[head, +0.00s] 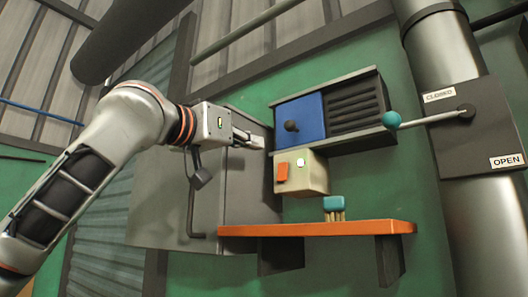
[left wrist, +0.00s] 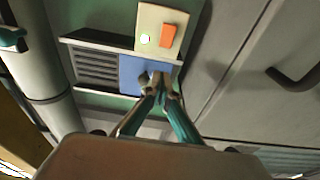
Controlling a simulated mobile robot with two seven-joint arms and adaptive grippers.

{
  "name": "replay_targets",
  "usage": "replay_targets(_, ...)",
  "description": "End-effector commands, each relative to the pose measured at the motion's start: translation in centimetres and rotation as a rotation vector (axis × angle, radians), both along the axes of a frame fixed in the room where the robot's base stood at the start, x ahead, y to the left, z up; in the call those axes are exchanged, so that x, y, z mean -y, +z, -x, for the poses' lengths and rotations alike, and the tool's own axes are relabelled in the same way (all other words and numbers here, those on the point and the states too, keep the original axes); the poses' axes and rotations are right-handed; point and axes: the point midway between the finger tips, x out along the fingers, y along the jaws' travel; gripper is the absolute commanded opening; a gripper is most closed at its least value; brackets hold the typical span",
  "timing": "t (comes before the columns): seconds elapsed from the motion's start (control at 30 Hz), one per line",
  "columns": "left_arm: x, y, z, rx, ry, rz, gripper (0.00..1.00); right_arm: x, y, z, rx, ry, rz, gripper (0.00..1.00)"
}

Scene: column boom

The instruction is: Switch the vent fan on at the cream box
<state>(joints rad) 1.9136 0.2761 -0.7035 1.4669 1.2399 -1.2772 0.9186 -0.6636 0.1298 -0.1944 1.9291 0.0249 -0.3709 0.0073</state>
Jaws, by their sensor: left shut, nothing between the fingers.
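My left gripper (head: 258,141) is shut and empty, at the cabinet's right edge, up and left of the box. In the left wrist view its fingertips (left wrist: 158,82) overlap the blue panel; contact cannot be told. My right gripper is out of view.
Above the box is a blue panel (head: 312,109) with a black knob (head: 291,126), beside a slatted vent (head: 355,106). Below is an orange shelf (head: 325,228) with a teal brush (head: 335,204). A grey cabinet (head: 170,205) is left; a lever (head: 430,119) on a pipe (head: 445,60) is right.

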Motion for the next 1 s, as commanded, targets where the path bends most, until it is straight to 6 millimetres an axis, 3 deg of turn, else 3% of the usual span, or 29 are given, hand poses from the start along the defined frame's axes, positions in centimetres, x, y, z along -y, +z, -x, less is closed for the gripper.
replay_targets(0.2,-2.4,0.4,3.1,0.0,0.002,-0.001,0.0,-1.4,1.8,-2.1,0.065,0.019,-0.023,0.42)
replay_targets(0.33,-3.0,0.6,4.1,0.001,0.0,-0.001,0.0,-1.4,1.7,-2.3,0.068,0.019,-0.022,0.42)
replay_targets(0.63,-3.4,0.8,4.5,-0.001,0.001,0.0,0.0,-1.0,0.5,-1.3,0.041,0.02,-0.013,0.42)
replay_targets(1.0,-3.3,0.7,4.5,-0.001,0.0,-0.001,0.0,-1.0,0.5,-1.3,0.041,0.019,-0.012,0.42)
